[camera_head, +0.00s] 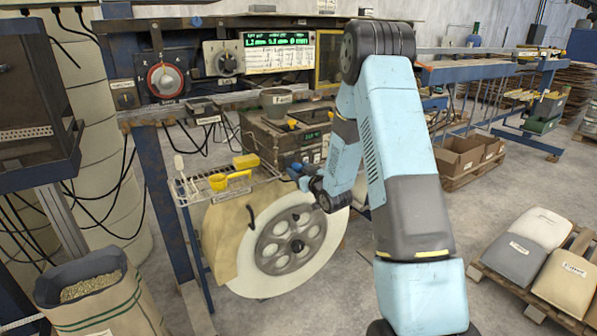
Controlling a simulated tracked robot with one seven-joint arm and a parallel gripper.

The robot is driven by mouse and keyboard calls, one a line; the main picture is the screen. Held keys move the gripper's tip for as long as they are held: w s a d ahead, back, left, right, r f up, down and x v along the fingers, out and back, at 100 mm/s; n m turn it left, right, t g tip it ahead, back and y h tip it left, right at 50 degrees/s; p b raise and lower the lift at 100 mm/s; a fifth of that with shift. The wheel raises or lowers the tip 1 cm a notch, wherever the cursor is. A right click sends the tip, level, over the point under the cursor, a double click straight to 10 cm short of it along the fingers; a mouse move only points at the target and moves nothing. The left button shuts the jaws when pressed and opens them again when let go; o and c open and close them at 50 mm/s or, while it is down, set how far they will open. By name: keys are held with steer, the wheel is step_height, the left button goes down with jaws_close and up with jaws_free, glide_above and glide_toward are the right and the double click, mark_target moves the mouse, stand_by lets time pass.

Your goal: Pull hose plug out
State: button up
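I cannot make out a hose or its plug for certain. My arm rises at the right and bends back down. My gripper (297,172) is small and dark in this view, by the front of the grey box-shaped machine (262,138) and just above a large white reel (262,262). My wrist partly hides the gripper and the machine's lower front. Whether the fingers are open, or touch anything, does not show. Several dark cables hang behind the machine and below the control panel (270,80).
A sack of pellets (98,295) is at front left. Labelled bags (541,229) lie on a pallet at right. Grey floor is open between my arm and the back tables.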

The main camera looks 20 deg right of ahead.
steer(key=shift+o, duration=0.2)
steer(key=v, duration=1.3)
steer(key=shift+s, duration=0.4)
steer(key=shift+w+r, duration=0.1)
steer(key=s+r+m+g+h, duration=0.1)
steer(key=s+r+g+h, duration=0.25)
steer(key=r, duration=0.45)
steer(key=s+r+m+g+h, duration=0.15)
steer(key=s+r, duration=0.25)
steer(key=r, duration=0.4)
steer(key=s+a+r+g, duration=0.1)
steer(key=s+r+g, duration=0.1)
steer(key=s, duration=0.6)
steer(key=s+a+r+m+g, duration=0.1)
steer(key=s+a+r+g, duration=0.1)
steer(key=s, duration=0.7)
steer(key=s+a+r+m+g, duration=0.1)
steer(key=s+r+g, duration=0.1)
steer(key=s, duration=0.7)
steer(key=shift+a+r+g, duration=0.3)
steer(key=shift+r, duration=0.25)
